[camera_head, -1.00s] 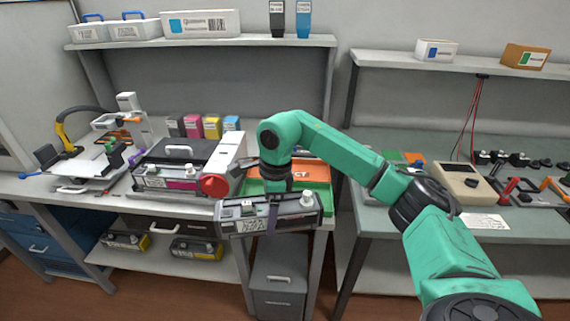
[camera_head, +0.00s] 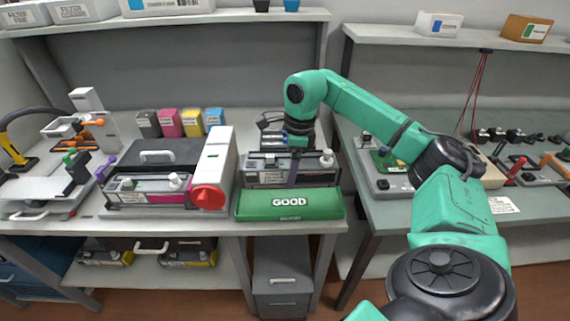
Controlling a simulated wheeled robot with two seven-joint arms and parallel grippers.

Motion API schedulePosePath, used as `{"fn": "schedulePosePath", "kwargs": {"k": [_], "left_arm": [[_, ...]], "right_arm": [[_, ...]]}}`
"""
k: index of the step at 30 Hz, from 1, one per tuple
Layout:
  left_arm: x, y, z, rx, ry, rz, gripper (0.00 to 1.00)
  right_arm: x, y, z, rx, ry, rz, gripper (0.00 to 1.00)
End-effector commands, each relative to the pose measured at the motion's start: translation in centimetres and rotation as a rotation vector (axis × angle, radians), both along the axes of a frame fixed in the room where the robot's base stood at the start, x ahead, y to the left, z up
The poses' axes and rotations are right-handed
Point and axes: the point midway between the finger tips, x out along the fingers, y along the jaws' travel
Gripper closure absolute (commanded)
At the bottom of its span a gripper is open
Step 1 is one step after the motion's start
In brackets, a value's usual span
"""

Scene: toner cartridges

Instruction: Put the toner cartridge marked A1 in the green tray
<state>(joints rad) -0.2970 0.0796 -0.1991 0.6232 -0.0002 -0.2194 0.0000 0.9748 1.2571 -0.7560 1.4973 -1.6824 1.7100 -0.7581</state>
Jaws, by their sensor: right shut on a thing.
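My right gripper (camera_head: 293,158) is shut on a grey and black toner cartridge (camera_head: 262,178) with a pale label and a white knob at its right end. I cannot read an A1 mark on it. The cartridge is level, low over the green tray (camera_head: 290,204), whose front wall reads GOOD. The tray's front wall shows just below the cartridge; I cannot tell whether the cartridge touches the tray floor. The gripper's fingertips are partly hidden by the cartridge and wrist. My left gripper is not in view.
A black machine with a magenta-striped cartridge (camera_head: 148,190) and a red knob (camera_head: 208,197) stands left of the tray. Two cartridges (camera_head: 190,258) lie on the lower shelf. A second bench (camera_head: 400,208) is at the right.

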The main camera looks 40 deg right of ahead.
Motion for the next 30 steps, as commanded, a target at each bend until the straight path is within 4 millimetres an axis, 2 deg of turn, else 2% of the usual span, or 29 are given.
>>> {"fn": "schedulePosePath", "kwargs": {"k": [1,6,9,16,21,28,29,30], "left_arm": [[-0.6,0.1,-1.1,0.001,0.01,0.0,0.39],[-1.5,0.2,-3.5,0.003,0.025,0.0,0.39],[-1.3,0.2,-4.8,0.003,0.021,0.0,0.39],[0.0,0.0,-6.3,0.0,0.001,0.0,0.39],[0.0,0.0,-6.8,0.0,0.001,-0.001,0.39],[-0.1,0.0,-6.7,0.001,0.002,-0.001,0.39],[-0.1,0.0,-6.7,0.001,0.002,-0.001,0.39],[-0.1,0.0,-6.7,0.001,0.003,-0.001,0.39]], "right_arm": [[0.0,0.0,-1.0,0.001,-0.002,0.0,1.0],[0.0,0.0,-3.5,0.0,-0.003,0.001,1.0],[0.0,0.0,-4.9,0.0,-0.003,0.001,1.0],[0.0,0.0,-7.6,0.001,-0.002,0.001,1.0],[0.1,0.1,-8.6,0.0,-0.003,0.001,1.0],[0.1,0.0,-8.6,0.0,-0.003,0.001,1.0],[0.1,0.1,-8.6,0.0,-0.003,0.001,0.14],[0.1,0.1,-8.6,0.0,-0.003,0.001,0.0]]}}
